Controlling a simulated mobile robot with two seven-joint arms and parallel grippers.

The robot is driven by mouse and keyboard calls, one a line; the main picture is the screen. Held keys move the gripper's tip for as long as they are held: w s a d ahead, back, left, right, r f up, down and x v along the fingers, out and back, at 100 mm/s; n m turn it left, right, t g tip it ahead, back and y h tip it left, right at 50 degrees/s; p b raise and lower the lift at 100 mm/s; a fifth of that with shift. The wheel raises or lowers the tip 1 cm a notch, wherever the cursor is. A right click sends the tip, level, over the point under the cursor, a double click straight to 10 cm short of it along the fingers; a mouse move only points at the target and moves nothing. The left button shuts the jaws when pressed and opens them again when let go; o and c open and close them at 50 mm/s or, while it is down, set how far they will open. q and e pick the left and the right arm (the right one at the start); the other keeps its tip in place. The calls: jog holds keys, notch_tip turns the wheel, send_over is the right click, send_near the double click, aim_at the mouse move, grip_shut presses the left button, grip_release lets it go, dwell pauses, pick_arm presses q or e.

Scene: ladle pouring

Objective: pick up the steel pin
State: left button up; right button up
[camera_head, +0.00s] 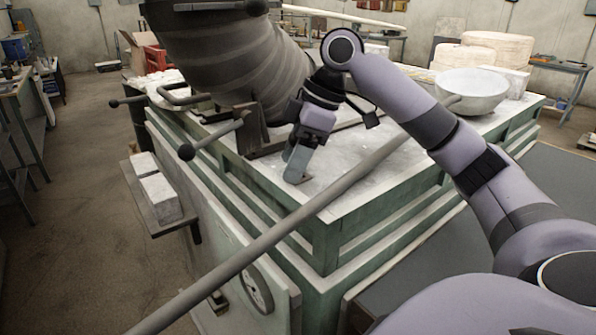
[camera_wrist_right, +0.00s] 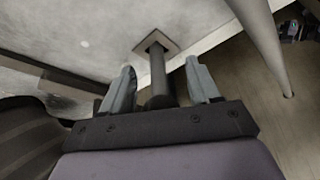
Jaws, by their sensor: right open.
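The steel pin (camera_wrist_right: 158,72) is a dark grey upright cylinder on a small square plate (camera_wrist_right: 170,45) in the right wrist view. My right gripper (camera_head: 297,168) is open over the table's near corner in the head view. In the right wrist view, the fingers of the right gripper (camera_wrist_right: 167,83) stand on either side of the pin, with a visible gap on each side. In the head view the gripper hides most of the pin; only part of what looks like its plate shows by the fingertips. My left gripper is in neither view.
A long grey rod (camera_head: 280,232) runs diagonally in front of the table (camera_head: 345,205), to the right of my gripper. A large dark ribbed vessel (camera_head: 235,60) stands close on the left. A pale bowl (camera_head: 472,92) sits at the back right.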

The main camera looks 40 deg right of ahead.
jog(key=c, duration=1)
jog(key=shift+r, duration=0.1)
